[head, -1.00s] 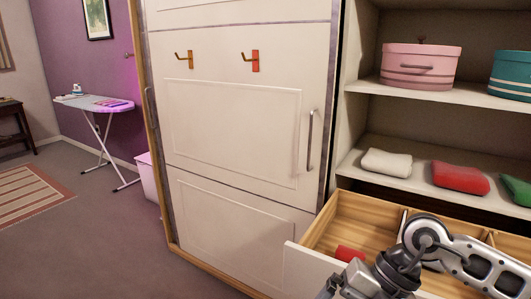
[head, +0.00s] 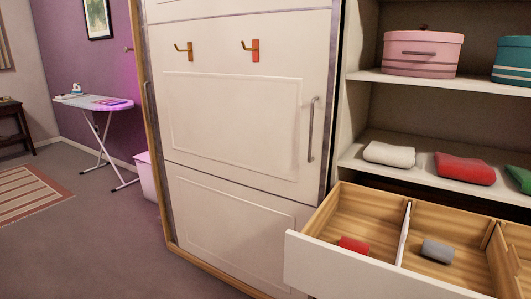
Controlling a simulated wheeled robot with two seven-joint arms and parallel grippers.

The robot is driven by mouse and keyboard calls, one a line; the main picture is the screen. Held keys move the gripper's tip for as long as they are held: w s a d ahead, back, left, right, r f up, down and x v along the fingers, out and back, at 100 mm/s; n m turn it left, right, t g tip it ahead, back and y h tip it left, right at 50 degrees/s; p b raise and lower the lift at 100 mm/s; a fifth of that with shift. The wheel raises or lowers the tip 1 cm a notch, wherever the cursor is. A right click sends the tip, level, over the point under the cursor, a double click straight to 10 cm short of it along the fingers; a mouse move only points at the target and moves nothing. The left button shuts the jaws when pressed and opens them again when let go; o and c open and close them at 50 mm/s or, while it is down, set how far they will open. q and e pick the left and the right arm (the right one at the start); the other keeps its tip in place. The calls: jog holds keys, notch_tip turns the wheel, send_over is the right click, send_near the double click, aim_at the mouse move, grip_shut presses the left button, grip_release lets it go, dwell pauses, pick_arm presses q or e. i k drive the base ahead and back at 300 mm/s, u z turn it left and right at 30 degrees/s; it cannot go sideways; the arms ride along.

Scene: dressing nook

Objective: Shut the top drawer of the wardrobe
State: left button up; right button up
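The wardrobe's top drawer (head: 375,272) stands pulled out at the lower right of the head view. Its front panel is white and its inside is light wood, split by dividers. A red rolled item (head: 354,245) lies in the left compartment and a grey rolled item (head: 437,251) lies in the compartment to its right. The wardrobe (head: 233,125) has a white panelled door with a metal handle, shut, left of the open shelves. Neither of my grippers is in view.
Shelves above the drawer hold a pink round box (head: 423,55), a teal box (head: 513,62) and folded clothes, white (head: 389,154), red (head: 465,168) and green. Two hooks are on the door. An ironing board (head: 95,104) and a pink bin (head: 147,176) stand left.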

aim_at(314, 266)
jog(key=z, duration=0.8)
jog(key=k, duration=0.6)
jog(key=u, duration=0.8)
jog(key=i, duration=0.9)
jog(key=z, duration=0.5)
